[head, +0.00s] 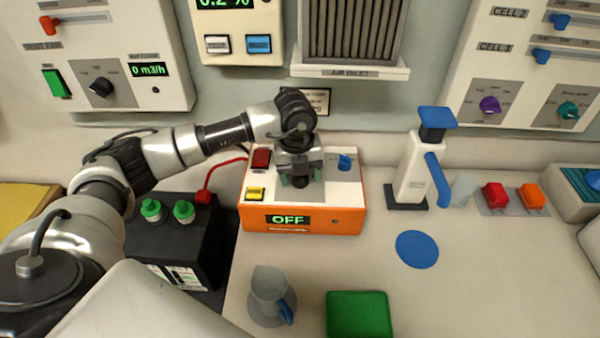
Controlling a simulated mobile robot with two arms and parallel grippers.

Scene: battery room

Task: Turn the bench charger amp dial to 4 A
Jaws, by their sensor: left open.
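The bench charger (350,212) is an orange box with a white top panel, standing on the bench in the middle of the head view. Its front display (288,219) reads OFF. My left gripper (300,181) points down over the middle of the top panel. Its jaws are open, on either side of a dark round part that looks like a dial. The gripper covers most of it, so its setting and any contact cannot be told. A blue knob (345,162), a red switch (261,159) and a yellow button (255,193) are also on the panel. My right gripper is out of view.
A black battery (205,232) with green caps stands left of the charger, with a red cable (218,172). A jug (268,285) and a green tray (359,315) are in front. A white and blue dispenser (410,170) stands right. Wall panels (110,50) hang behind.

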